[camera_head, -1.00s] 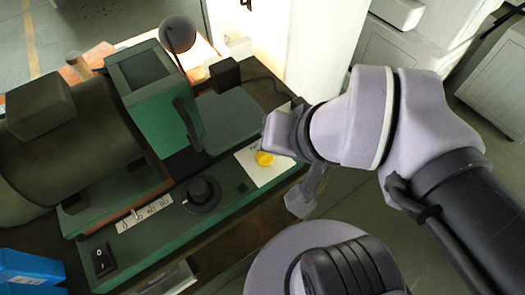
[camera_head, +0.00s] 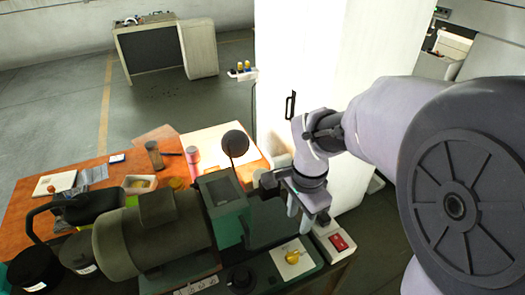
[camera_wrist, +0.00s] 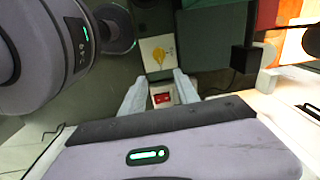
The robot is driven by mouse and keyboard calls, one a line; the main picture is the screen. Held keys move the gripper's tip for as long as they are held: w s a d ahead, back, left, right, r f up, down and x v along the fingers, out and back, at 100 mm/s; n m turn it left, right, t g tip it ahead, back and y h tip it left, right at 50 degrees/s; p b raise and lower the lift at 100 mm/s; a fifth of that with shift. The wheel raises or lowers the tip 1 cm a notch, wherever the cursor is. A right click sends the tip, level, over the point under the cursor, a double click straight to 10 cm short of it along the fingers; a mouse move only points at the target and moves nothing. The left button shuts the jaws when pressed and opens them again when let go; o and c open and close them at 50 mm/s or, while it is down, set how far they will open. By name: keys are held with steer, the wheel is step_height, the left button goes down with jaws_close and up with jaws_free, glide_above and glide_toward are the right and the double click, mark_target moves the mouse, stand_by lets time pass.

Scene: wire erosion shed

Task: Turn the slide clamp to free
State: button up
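A yellow knob (camera_head: 292,254) sits on a white plate (camera_head: 307,265) at the right front of the green machine; it appears to be the slide clamp. The plate's lettering is too small to read. The knob also shows in the wrist view (camera_wrist: 158,56), where a pointed end can be made out. My gripper (camera_head: 305,210) is above and just behind the knob in the head view, fingers pointing down. In the wrist view my gripper (camera_wrist: 160,84) has its two fingers apart, with nothing held between them. The knob appears beyond the fingertips, not touched.
A red switch on a white box (camera_head: 338,242) stands right of the plate and shows between the fingers in the wrist view (camera_wrist: 162,98). A black knob (camera_head: 240,279) is left of the plate. The green machine head (camera_head: 222,205) and a white cabinet (camera_head: 305,70) stand close by.

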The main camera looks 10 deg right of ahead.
mark_target(293, 254)
steer(key=shift+m, duration=0.3)
steer(key=f+b, duration=0.1)
steer(key=f, duration=0.5)
steer(key=f+b, duration=0.1)
steer(key=f, duration=0.5)
steer(key=f+b, duration=0.2)
steer(key=f, duration=0.4)
steer(key=shift+w+d+f, duration=0.1)
steer(key=shift+w+d, duration=0.05)
steer(key=shift+w, duration=0.15)
jaws_close()
